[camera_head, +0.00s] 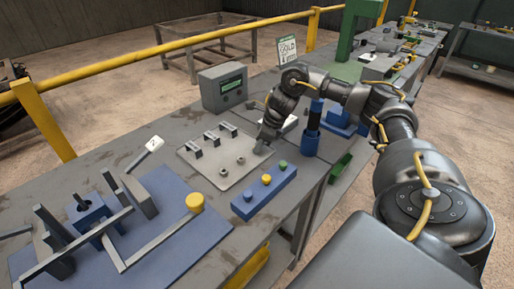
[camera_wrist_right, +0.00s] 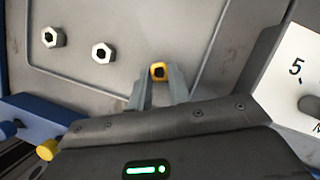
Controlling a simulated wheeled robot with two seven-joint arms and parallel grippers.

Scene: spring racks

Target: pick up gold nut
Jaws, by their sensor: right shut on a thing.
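The gold nut (camera_wrist_right: 158,72) is a small yellow hex ring with a dark hole, at the tips of my right gripper's fingers (camera_wrist_right: 159,84) in the right wrist view. The fingers are shut on it, over the grey metal plate (camera_wrist_right: 205,35). In the head view my right gripper (camera_head: 263,148) reaches down to the right edge of this plate (camera_head: 210,170), and the gold nut is hidden there. Two silver nuts (camera_wrist_right: 53,37) lie on the plate to its left; they also show in the head view (camera_head: 240,159). My left gripper is not in view.
A blue button box (camera_head: 250,204) stands in front of the plate. A grey control box (camera_head: 222,87) stands behind it. A dark blue cylinder (camera_head: 311,130) and a white card (camera_wrist_right: 290,85) are close on the right. A lever fixture on a blue board (camera_head: 190,240) fills the left.

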